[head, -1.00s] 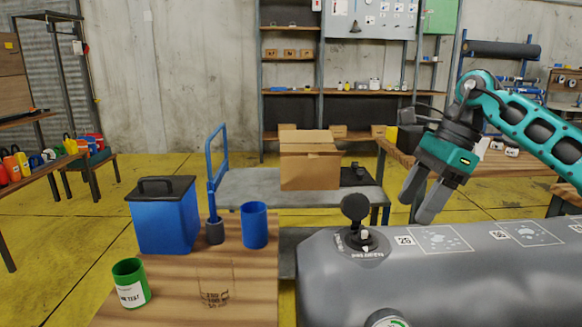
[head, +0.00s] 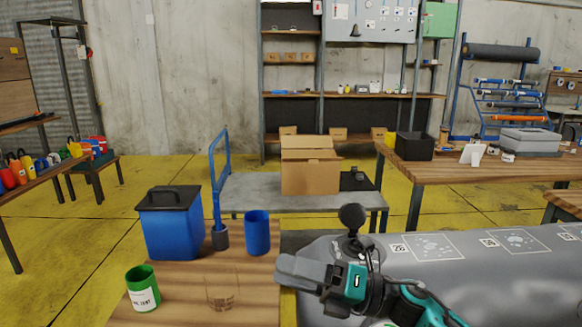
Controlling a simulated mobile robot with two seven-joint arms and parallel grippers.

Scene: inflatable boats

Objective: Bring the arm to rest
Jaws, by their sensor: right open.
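My right gripper (head: 283,275) is low at the bottom centre of the head view, in front of the grey inflatable tube (head: 420,255). Its fingers point left, toward the right edge of the small wooden table (head: 190,300). The gripper is open, and I see nothing between its fingers. The teal and black wrist hides part of the tube and most of a round dial at the bottom edge. A black valve cap (head: 352,216) stands up on the tube just behind the gripper. My left gripper is not in view.
The small table holds a blue box with a black lid (head: 170,225), a blue cup (head: 256,232), a dark grey cup (head: 220,237) and a green can (head: 142,288). Behind stands a cart (head: 255,190) with a cardboard box (head: 309,168). A wooden workbench (head: 450,170) is at right.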

